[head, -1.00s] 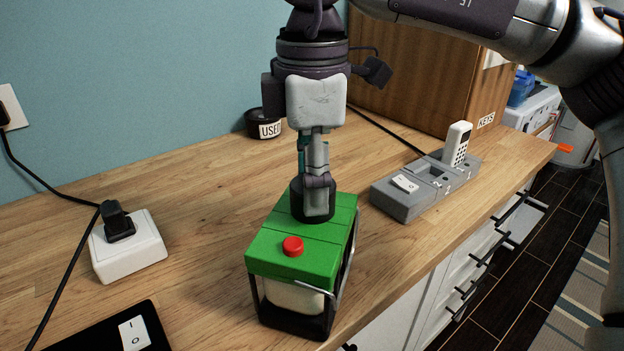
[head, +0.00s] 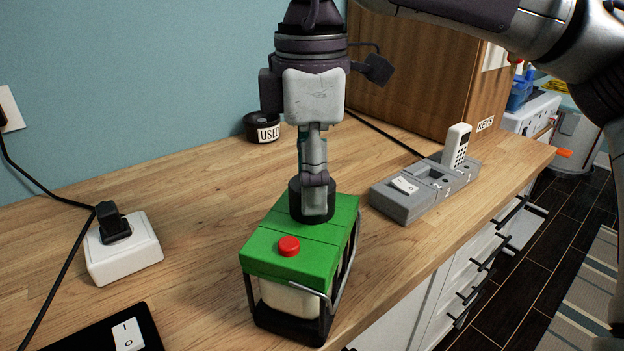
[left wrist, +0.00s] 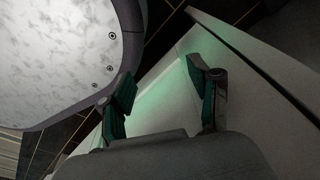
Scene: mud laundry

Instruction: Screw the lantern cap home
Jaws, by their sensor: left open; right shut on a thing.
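The lantern (head: 290,250) stands upright on the wooden counter, with a green top, a red button and a dark frame with a wire handle. The black lantern cap (head: 297,205) sits at the back part of the green top. My right gripper (head: 314,200) comes down from above and is shut on the cap. Whether the cap is flush with the top cannot be told. My left gripper is not in the head view. In the left wrist view, my left gripper (left wrist: 165,100) is open and empty, with its two fingers apart.
A white socket box (head: 122,255) with a plug and a black switch panel (head: 95,335) lie at left. A black pot marked USED (head: 262,127) stands behind. A grey charging dock (head: 405,203) with a white handset (head: 456,145) and a wooden KEYS cabinet (head: 420,80) are at right.

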